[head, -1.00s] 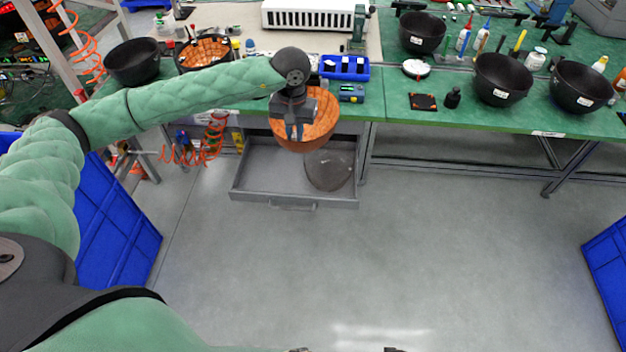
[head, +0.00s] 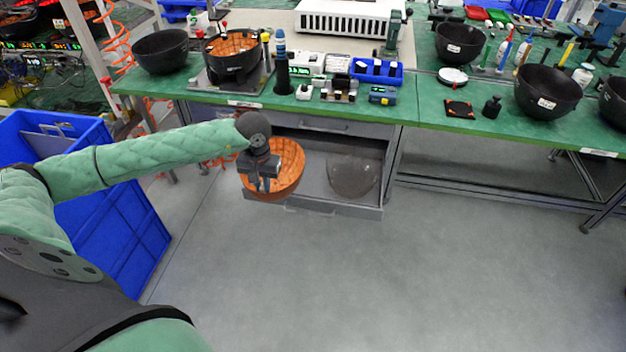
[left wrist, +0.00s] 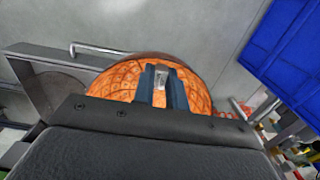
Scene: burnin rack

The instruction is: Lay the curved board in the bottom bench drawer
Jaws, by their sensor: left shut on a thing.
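The curved board (head: 287,168) is an orange bowl-shaped piece with a grid pattern inside and a dark rim edge. My left gripper (head: 266,186) is shut on it, and its fingers also show against the orange face in the left wrist view (left wrist: 163,88). The bottom bench drawer (head: 345,209) is open below the bench. In the head view the board overlaps the drawer's left part and hides it; I cannot tell how high it is above the drawer. A dark, round curved piece (head: 353,177) lies in the drawer's right half. My right gripper is out of view.
The green bench (head: 440,120) runs above the drawer, with a closed upper drawer (head: 325,124) under its top. Black bowls (head: 548,92) and tools stand on it. A blue crate (head: 125,225) stands at left. The floor in front is clear.

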